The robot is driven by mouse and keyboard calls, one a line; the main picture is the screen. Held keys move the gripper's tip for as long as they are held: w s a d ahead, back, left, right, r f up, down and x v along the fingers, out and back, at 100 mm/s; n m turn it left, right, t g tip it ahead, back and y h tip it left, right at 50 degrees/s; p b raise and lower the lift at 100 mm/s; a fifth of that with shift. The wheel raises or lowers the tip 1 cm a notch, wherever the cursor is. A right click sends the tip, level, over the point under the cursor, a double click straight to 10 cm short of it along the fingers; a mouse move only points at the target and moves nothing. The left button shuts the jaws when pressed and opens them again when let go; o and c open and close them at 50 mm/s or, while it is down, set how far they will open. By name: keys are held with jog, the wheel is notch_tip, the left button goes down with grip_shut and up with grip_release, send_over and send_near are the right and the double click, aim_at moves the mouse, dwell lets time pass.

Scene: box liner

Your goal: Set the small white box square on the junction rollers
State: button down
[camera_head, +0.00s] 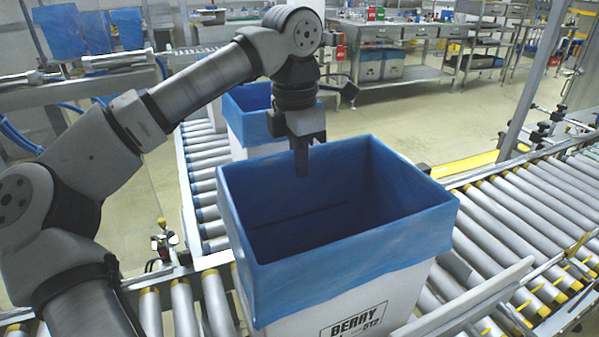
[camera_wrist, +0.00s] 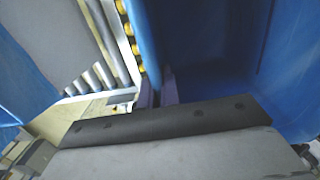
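The small white box (camera_head: 345,310) has a blue liner folded over its rim and a "BERRY" label on its near face. It stands upright on the junction rollers, its near side toward me. Its base is partly hidden, and I cannot tell if it is square to the rollers. My gripper (camera_head: 302,163) points down at the box's far wall, one finger showing inside the liner. In the wrist view my gripper's two fingers (camera_wrist: 157,92) are close together, with the blue-lined wall (camera_wrist: 151,40) between them. The inside of the box looks empty, though its floor is hidden.
Another blue-lined white box (camera_head: 252,122) stands behind on the roller lane. Rollers (camera_head: 530,215) run off to the right, with a metal guide rail (camera_head: 470,300) near the box's right side. Steel tables (camera_head: 400,75) stand at the back beyond open floor.

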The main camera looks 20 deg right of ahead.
jog(key=shift+f, duration=1.3)
jog(key=shift+f, duration=0.15)
jog(key=c, duration=1.6)
grip_release()
jog(key=r, duration=1.2)
jog(key=shift+a+r+p, duration=0.15)
jog(key=shift+a+p, duration=0.15)
jog(key=shift+p, duration=0.05)
